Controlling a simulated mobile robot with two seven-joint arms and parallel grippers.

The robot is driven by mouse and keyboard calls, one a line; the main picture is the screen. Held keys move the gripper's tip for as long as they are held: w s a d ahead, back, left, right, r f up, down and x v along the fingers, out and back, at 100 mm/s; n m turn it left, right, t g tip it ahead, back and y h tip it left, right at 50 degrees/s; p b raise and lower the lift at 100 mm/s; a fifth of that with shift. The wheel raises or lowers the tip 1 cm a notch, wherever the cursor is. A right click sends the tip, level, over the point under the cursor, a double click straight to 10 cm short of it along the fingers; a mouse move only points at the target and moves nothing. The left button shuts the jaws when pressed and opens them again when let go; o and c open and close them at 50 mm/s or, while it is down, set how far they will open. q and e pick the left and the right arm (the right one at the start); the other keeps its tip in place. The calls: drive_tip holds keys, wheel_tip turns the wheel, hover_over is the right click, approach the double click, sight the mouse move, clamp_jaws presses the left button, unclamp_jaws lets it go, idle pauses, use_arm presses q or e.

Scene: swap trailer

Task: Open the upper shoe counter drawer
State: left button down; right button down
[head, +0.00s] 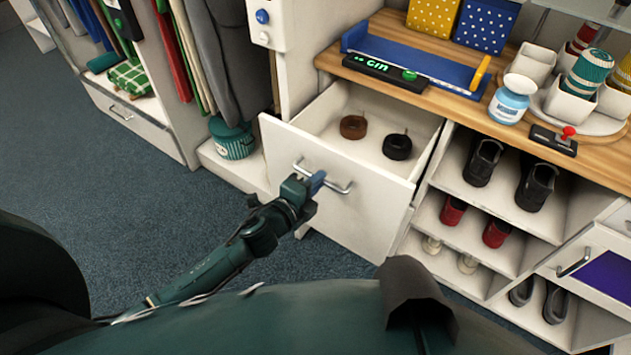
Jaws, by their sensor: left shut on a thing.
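The upper shoe counter drawer (375,205) is white and stands pulled out from the counter. A brown coil (353,127) and a black coil (397,147) lie inside it. Its metal bar handle (341,188) is on the front panel. My left gripper (316,181) is shut on the left part of this handle, with the arm coming in from the lower left. The fingertips partly hide the bar. My right gripper is not in view.
The wooden counter top (440,97) bears a blue tray (425,69), a blue-and-white jar (510,99) and a red-knobbed box (553,140). Shoe shelves (466,205) are to the right of the drawer. Blue carpet (130,195) is clear at left.

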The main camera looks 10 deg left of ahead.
use_arm(q)
drive_tip(key=c, duration=1.5)
unclamp_jaws()
drive_tip(key=v, duration=1.3)
drive_tip(key=shift+s, duration=0.1)
